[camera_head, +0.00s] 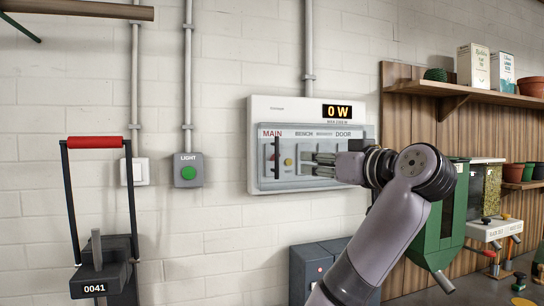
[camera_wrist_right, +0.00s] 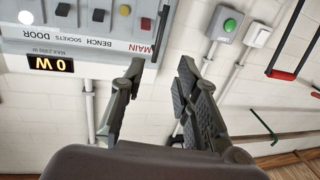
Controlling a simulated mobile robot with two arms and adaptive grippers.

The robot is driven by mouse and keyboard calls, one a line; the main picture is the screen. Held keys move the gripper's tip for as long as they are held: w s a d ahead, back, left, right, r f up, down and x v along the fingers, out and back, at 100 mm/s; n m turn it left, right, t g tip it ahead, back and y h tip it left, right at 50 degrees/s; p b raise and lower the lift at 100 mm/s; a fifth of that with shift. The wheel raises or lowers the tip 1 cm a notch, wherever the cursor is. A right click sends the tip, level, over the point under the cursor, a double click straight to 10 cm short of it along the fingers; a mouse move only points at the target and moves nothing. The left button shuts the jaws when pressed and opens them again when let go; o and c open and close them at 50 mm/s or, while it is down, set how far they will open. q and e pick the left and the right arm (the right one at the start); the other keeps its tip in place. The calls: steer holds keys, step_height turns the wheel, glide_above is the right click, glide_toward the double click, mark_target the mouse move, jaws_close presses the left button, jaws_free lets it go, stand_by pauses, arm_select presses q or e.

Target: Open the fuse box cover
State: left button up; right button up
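The white fuse box (camera_head: 300,107) is on the wall, with a display reading "0 W". Its cover (camera_head: 264,180), with a dark upright handle (camera_head: 276,158) near the left edge, appears closed over the switch row. The handle also shows in the right wrist view (camera_wrist_right: 160,31), where the box appears upside down. My right gripper (camera_head: 312,162) is in front of the box, to the right of the handle, hiding part of the switch row. In the right wrist view its fingers (camera_wrist_right: 158,78) are apart with nothing between them. My left gripper is not in view.
A grey box with a green button (camera_head: 188,172) and a white switch (camera_head: 140,171) are left of the fuse box. A red-handled frame (camera_head: 95,142) stands at the left. A green machine (camera_head: 440,225) and shelf (camera_head: 470,94) are at the right.

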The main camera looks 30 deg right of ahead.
mark_target(278, 155)
steer(key=w+p, duration=0.2)
steer(key=w, duration=0.3)
steer(key=w+p, duration=0.2)
steer(key=w, duration=0.4)
steer(key=w+p, duration=0.2)
steer(key=w, duration=0.4)
steer(key=shift+d+r, duration=0.3)
steer(key=shift+d, duration=0.1)
jaws_close()
